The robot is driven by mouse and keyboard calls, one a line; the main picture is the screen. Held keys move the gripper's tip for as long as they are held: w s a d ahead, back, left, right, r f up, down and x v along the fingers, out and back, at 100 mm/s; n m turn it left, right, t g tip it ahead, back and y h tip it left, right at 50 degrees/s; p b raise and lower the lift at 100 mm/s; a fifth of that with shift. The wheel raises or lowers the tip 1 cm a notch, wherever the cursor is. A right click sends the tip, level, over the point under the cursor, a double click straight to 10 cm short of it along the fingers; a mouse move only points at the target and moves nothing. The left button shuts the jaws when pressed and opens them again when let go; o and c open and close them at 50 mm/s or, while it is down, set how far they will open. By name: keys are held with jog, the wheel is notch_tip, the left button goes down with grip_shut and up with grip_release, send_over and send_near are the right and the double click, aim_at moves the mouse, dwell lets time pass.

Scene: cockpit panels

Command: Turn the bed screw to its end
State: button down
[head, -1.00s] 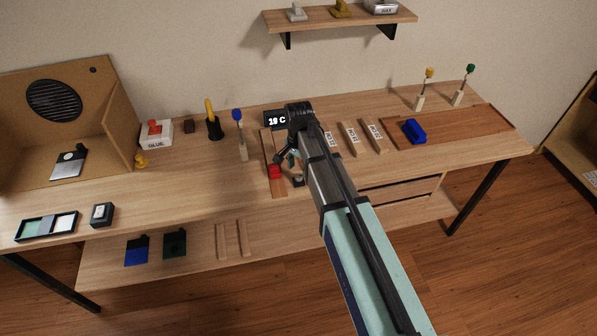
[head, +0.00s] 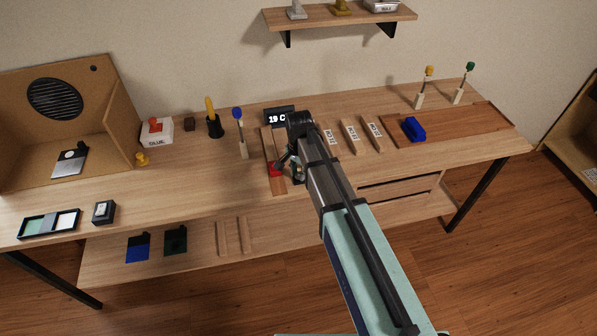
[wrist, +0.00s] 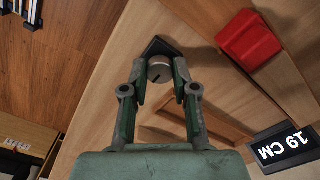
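The bed screw shows in the wrist view as a round grey knob (wrist: 160,69) with a dark line on its face, on a dark mount at a wooden edge. My gripper (wrist: 161,78) has one finger on each side of the knob. The fingers are close to its sides, and I cannot tell whether they touch it. In the head view my gripper (head: 286,165) is low over the front of a wooden fixture on the bench, and my arm hides part of it. A dark display (wrist: 283,146) reads 19 CM; it also shows in the head view (head: 279,117).
A red block (wrist: 248,40) sits on the fixture close to the gripper; it shows in the head view (head: 275,169) too. A blue-topped stick (head: 239,128) stands to the left. Labelled wooden blocks (head: 352,136) and a blue block (head: 414,129) lie to the right.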

jog(key=shift+n, duration=0.3)
jog(key=n+b, duration=0.1)
jog(key=n, duration=0.2)
jog(key=shift+f, duration=0.1)
jog(key=n+b, duration=0.1)
jog(key=n, duration=0.5)
jog(key=shift+b, duration=0.3)
jog(key=n, duration=0.4)
jog(key=shift+b, duration=0.35)
jog(key=shift+n, duration=2.1)
jog(key=c, duration=0.9)
grip_release()
